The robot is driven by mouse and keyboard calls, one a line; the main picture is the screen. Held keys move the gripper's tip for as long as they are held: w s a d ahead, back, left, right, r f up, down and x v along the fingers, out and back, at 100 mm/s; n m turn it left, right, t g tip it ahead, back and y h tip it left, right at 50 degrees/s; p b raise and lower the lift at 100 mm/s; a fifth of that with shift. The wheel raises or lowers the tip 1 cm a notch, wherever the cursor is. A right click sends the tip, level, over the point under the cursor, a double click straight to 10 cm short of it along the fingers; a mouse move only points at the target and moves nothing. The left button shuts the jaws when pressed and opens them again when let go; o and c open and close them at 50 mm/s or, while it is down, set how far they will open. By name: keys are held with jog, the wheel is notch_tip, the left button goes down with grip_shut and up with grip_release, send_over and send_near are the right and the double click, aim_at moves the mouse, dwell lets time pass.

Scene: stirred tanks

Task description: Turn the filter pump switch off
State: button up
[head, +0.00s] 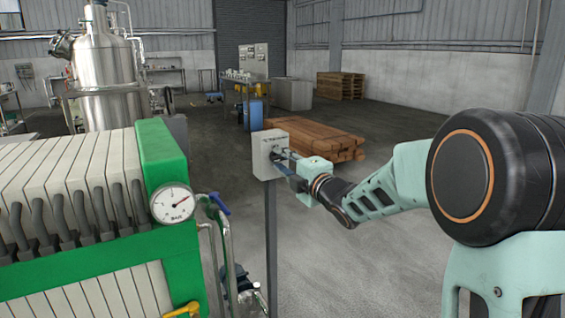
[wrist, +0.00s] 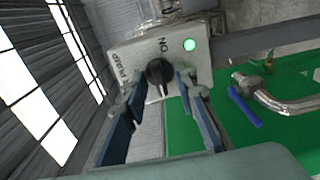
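The filter pump switch box (head: 266,157) is a light grey box on a thin post, just right of the green filter press in the head view. In the wrist view the box (wrist: 203,69) shows tilted, with "PUMP" and "ON" lettering, a lit green lamp (wrist: 189,45) and a black rotary knob (wrist: 158,71). A pale mark shows at the knob's lower edge. My gripper (wrist: 160,86) is open, its fingers on either side of the knob. The right fingertip is close to the knob; I cannot tell whether it touches. In the head view my gripper (head: 285,165) is right at the box front.
The green filter press (head: 165,165) with a dial gauge (head: 173,203) stands left of the box. Pipes with a blue-handled valve (head: 220,204) run beside the post (head: 271,245). Stacked timber (head: 315,138) lies behind. The floor at the right is open.

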grip_shut()
dwell(0.5)
jog(key=m, duration=0.4)
jog(key=shift+m, duration=0.3)
jog(key=m+p, duration=0.1)
jog(key=m, duration=0.2)
jog(key=shift+m, duration=0.3)
jog(key=m+p, duration=0.2)
jog(key=m, duration=0.3)
jog(key=shift+p, duration=0.4)
jog(key=shift+m+p, duration=1)
jog(key=shift+m, duration=1.4)
jog(key=shift+f, duration=0.1)
